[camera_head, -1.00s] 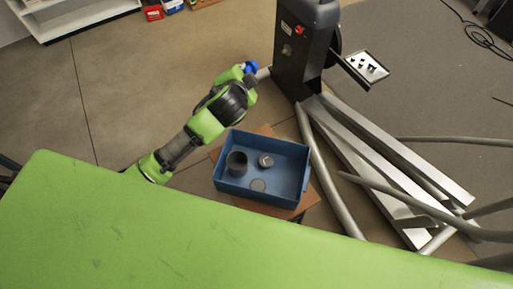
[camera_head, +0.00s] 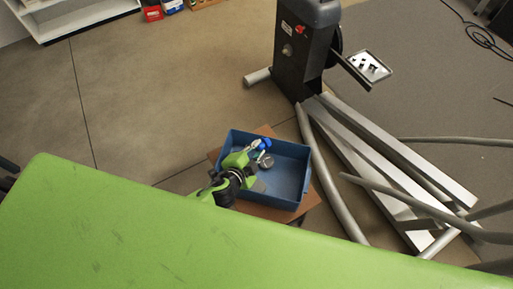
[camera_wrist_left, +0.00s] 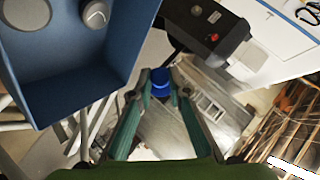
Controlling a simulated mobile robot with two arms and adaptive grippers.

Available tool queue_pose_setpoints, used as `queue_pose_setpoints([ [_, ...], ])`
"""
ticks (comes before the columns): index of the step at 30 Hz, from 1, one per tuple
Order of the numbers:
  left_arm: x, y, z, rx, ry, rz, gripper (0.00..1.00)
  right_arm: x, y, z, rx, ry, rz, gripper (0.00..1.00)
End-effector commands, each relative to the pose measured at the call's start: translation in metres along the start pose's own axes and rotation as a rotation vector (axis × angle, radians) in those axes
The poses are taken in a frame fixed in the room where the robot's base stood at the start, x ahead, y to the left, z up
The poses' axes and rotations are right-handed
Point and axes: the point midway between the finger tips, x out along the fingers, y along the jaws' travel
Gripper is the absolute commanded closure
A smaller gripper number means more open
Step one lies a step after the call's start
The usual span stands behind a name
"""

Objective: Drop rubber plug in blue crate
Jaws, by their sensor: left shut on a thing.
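My left gripper (camera_head: 256,148) is shut on a small blue piece (camera_head: 265,144), which I take to be the rubber plug. In the left wrist view the blue plug (camera_wrist_left: 160,82) sits between the green fingertips (camera_wrist_left: 160,92). The blue crate (camera_head: 287,175) stands on a brown surface beyond the green table edge. In the head view the gripper and plug overlap the crate; their height above it is unclear. In the wrist view the crate (camera_wrist_left: 85,82) lies up and left of the fingertips. My right gripper is not in view.
A grey metal cylinder (camera_head: 267,161) and a partly covered pale disc (camera_head: 258,186) lie in the crate. The crate's right part is bare. A dark machine (camera_head: 300,50) and metal beams (camera_head: 395,165) stand to the right. The green table (camera_head: 130,230) fills the front.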

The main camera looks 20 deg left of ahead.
Motion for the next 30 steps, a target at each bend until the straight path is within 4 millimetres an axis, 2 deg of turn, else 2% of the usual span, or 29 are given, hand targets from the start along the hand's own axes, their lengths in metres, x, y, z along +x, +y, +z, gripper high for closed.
queue_pose_setpoints([
  [1, 0.005, 0.006, 0.005, 0.002, -0.001, 0.0, 1.0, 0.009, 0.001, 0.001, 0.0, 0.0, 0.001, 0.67],
  [12, 0.025, 0.034, 0.025, 0.001, -0.001, -0.001, 1.0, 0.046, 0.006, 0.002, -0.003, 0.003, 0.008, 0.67],
  [23, 0.026, 0.035, 0.026, 0.0, -0.002, -0.001, 1.0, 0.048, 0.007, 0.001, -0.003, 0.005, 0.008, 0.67],
  [24, 0.026, 0.035, 0.026, 0.0, -0.002, -0.001, 0.73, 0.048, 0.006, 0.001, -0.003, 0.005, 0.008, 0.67],
  [25, 0.026, 0.035, 0.026, 0.0, -0.002, -0.001, 0.65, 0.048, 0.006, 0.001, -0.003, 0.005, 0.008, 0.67],
  [30, 0.026, 0.035, 0.026, 0.0, -0.002, 0.0, 0.64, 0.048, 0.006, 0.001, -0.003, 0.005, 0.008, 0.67],
])
